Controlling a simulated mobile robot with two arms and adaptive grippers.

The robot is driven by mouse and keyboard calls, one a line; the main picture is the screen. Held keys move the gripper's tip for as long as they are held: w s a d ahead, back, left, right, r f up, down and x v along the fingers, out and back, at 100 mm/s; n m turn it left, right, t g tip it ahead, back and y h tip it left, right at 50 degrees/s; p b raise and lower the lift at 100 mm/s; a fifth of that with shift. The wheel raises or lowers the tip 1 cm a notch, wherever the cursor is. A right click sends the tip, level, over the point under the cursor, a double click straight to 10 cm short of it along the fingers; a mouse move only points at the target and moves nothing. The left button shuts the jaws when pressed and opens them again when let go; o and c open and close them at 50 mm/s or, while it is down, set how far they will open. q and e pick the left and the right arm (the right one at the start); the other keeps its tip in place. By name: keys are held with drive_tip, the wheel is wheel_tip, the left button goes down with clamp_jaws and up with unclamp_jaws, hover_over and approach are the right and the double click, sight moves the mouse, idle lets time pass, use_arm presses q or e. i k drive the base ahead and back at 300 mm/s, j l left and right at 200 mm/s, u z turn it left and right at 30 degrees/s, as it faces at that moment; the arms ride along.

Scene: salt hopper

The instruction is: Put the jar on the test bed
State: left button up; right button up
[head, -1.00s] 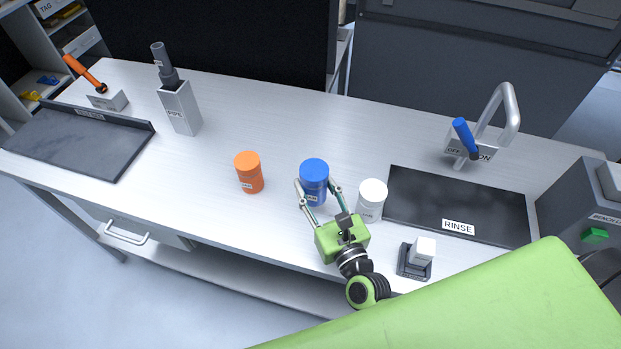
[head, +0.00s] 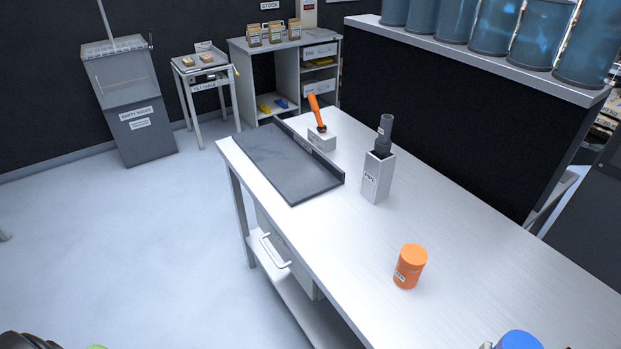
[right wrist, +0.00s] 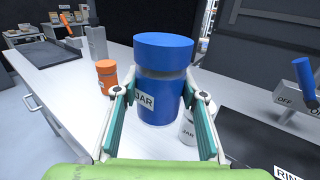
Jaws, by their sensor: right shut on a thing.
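The blue jar (right wrist: 160,95), labelled JAR, is upright between the fingers of my right gripper (right wrist: 159,94), which is shut on its sides. In the head view only the jar's blue lid (head: 519,341) shows, at the bottom edge. I cannot tell whether its base touches the bench. A dark flat bed (head: 288,165) with a raised back edge lies at the far left end of the bench; its label is too small to read. It also shows in the right wrist view (right wrist: 45,53).
An orange jar (head: 410,267) stands on the bench (head: 470,265) between the blue jar and the bed. A pipe holder (head: 377,178) and an orange-handled tool in a block (head: 320,138) stand beside the bed. A white jar (right wrist: 187,128) is just behind the blue jar.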

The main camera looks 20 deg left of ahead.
sight(289, 164)
drive_tip(key=i+j, duration=0.2)
drive_tip(key=j, duration=0.2)
drive_tip(key=i+j, duration=0.15)
drive_tip(key=j, duration=0.25)
drive_tip(key=i+j, duration=0.2)
drive_tip(key=j, duration=0.2)
drive_tip(key=i+j, duration=0.15)
drive_tip(key=j, duration=0.25)
drive_tip(key=i+j, duration=0.2)
drive_tip(key=j, duration=0.2)
drive_tip(key=i+j, duration=0.15)
drive_tip(key=j, duration=0.25)
drive_tip(key=i+j, duration=0.2)
drive_tip(key=j, duration=0.2)
drive_tip(key=i+j, duration=0.15)
drive_tip(key=j, duration=0.25)
